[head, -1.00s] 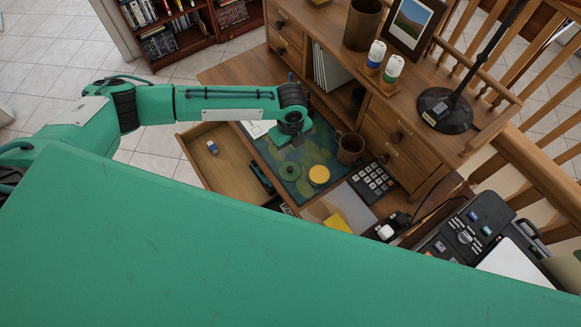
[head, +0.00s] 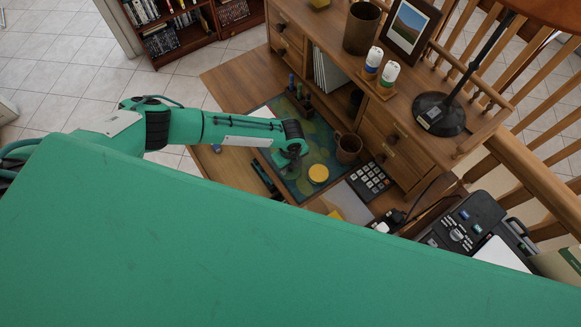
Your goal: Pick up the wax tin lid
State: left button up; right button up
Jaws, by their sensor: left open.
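The wax tin lid appears as a round yellow disc (head: 318,174) on the green patterned desk mat (head: 323,144). Whether a tin is under it I cannot tell. My left gripper (head: 284,166) is over the left side of the mat, left of the yellow disc and apart from it. It is open, with nothing visible in it. My right gripper is not in view.
A brown mug (head: 347,148) stands just behind the disc, with a calculator (head: 370,181) to its right. A desk hutch with drawers (head: 385,135) rises behind. A black lamp base (head: 440,113) stands on top. My green body hides the desk's front.

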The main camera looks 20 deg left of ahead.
pick_arm(q)
grip_shut()
jog(key=shift+r, duration=0.1)
dwell(0.3)
